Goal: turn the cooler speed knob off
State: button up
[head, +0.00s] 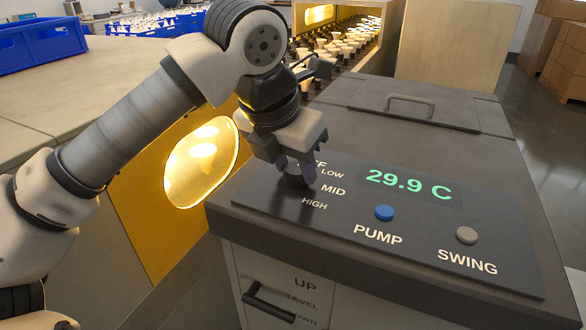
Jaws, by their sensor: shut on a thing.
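The cooler (440,130) is a dark grey cabinet with a sloped control panel (300,222) on its top. The speed knob (295,181) is dark and sits at the panel's left, beside the labels OFF, LOW, MID and HIGH. My gripper (297,178) reaches down from above and is shut on the knob. The fingers hide much of the knob and part of the word OFF, so I cannot tell which setting it points at.
The panel also has a green 29.9 C display (408,185), a blue PUMP button (384,212) and a grey SWING button (467,235). A black lever (268,303) is on the front. A lid handle (410,103) stands behind. Blue crates (40,42) are at the far left.

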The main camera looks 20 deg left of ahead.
dwell(0.4)
jog(key=o, duration=1)
jog(key=v, duration=1.4)
jog(key=shift+s+f+b, duration=0.1)
jog(key=shift+b, duration=0.3)
